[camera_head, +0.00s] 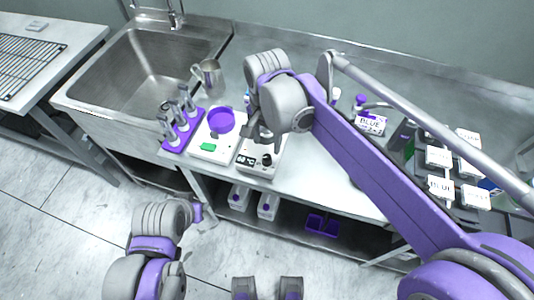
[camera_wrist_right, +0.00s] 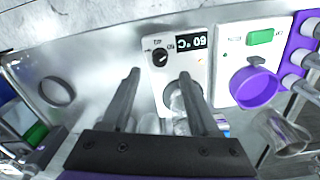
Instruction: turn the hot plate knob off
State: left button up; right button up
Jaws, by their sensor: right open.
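The hot plate (camera_head: 256,172) is a white box on the steel bench, with a dark display reading 60 °C. Its black round knob (camera_head: 266,159) is on the front panel, and the knob also shows in the right wrist view (camera_wrist_right: 160,57). My right gripper (camera_wrist_right: 160,75) is open, with its two fingers apart just short of the knob; I see no contact. In the head view the right gripper (camera_head: 261,137) hangs over the hot plate and hides its back part. A shiny clear vessel (camera_wrist_right: 178,100) stands on the plate between the fingers. My left arm is low at left; its jaws are unclear.
A white device with a green display (camera_head: 208,147) and a purple bowl (camera_head: 221,120) stands left of the hot plate. Labelled boxes (camera_head: 440,157) crowd the right.

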aim_at(267, 157)
notch_tip(267, 157, down, 7)
jog(key=shift+r, duration=0.1)
dwell(0.3)
grip_shut()
